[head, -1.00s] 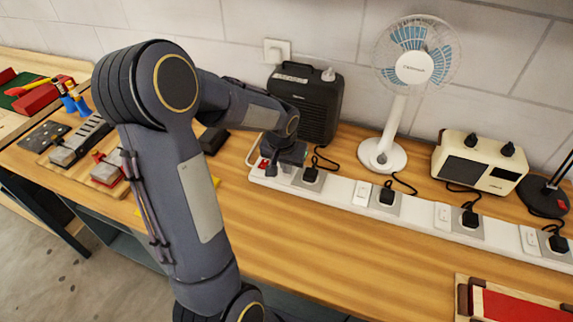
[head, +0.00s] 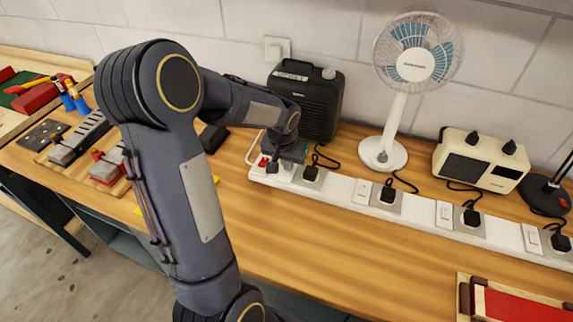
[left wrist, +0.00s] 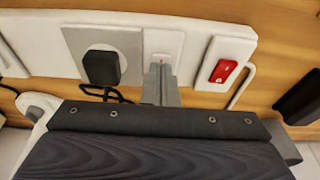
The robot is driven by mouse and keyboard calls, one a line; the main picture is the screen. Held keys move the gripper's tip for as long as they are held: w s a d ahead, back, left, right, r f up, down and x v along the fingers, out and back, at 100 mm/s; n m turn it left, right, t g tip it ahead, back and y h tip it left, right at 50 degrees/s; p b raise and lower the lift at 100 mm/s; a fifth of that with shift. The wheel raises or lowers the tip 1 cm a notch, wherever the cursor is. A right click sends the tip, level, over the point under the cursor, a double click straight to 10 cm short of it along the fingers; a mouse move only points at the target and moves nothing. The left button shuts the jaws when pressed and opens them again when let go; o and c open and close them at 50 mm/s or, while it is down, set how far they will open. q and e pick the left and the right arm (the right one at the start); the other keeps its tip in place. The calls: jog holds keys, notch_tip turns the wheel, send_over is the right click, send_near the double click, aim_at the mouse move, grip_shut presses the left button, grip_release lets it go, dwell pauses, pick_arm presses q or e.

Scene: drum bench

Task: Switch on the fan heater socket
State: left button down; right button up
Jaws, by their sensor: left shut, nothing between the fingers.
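The white power strip (head: 335,197) runs along the bench. The black fan heater (head: 308,105) stands behind its left end, with its black plug (head: 311,173) in the leftmost socket. In the left wrist view that plug (left wrist: 101,68) sits left of a white switch (left wrist: 162,46); a red switch (left wrist: 222,71) is to the right. My left gripper (left wrist: 161,84) is shut and empty, its fingertips at the near edge of the white switch's plate. I cannot tell whether they touch the rocker, which is partly hidden. My right gripper is not in view.
A white desk fan (head: 385,155), a cream radio-like box (head: 480,162) and a black lamp base (head: 545,195) stand behind the strip, with several plugs along it. Wooden trays with tools lie at the left. Bench in front of the strip is mostly clear.

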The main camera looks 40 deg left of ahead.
pick_arm(q)
jog(key=shift+w+a+r, duration=0.1)
jog(key=shift+w+r, duration=0.05)
jog(key=shift+w, duration=0.15)
jog(key=p+v, duration=0.2)
jog(key=v, duration=0.1)
jog(key=p+v, duration=0.2)
jog(key=shift+w+a, duration=0.1)
jog(key=shift+w, duration=0.3)
jog(key=shift+s+r+b, duration=0.45)
jog(key=shift+s+b, duration=0.15)
jog(key=shift+b, duration=0.25)
jog(key=s+d+v, duration=0.1)
jog(key=v, duration=0.6)
jog(key=shift+s+r+b, duration=0.15)
jog(key=shift+s+b, duration=0.25)
jog(key=shift+b, duration=0.05)
jog(key=s+d+f+m+t+h, duration=0.1)
jog(key=s+d+t+h, duration=0.2)
jog(key=s+d, duration=1.2)
jog(key=shift+s+m+h, duration=0.4)
jog(key=shift+s+h, duration=0.4)
jog(key=shift+s, duration=0.2)
